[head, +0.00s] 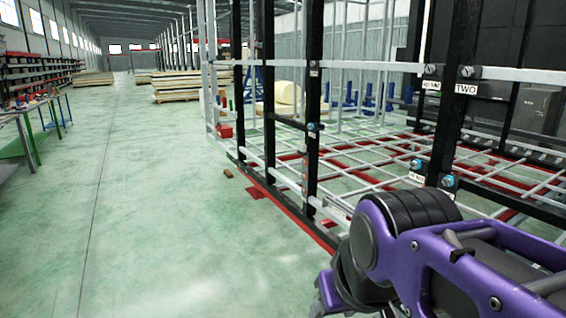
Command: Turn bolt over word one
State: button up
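Bolts with small white word labels sit on the black uprights. The upper bolt (466,71) on the nearest upright has the label "TWO" (466,88) below it. Just left of it is another bolt (430,69) with a label (431,84) too small to read. Lower down are two bluish bolts, one (448,181) and another (416,164), with unreadable labels. Smaller bolts show on the left upright (313,127). I cannot tell which label says one. My gripper (326,298) is partly visible at the bottom, low and apart from the bolts; its opening is unclear.
The chassis frame of black uprights and white bars (350,170) fills the right side, with red beams (285,205) along the floor. The green floor (140,200) on the left is clear. Stacked pallets (178,88) and a workbench (30,115) stand farther back.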

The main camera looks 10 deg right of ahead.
aim_at(448, 182)
jog(key=i+z, duration=0.15)
jog(key=i, duration=0.35)
jog(key=i+j+z, duration=0.2)
jog(key=i, duration=0.25)
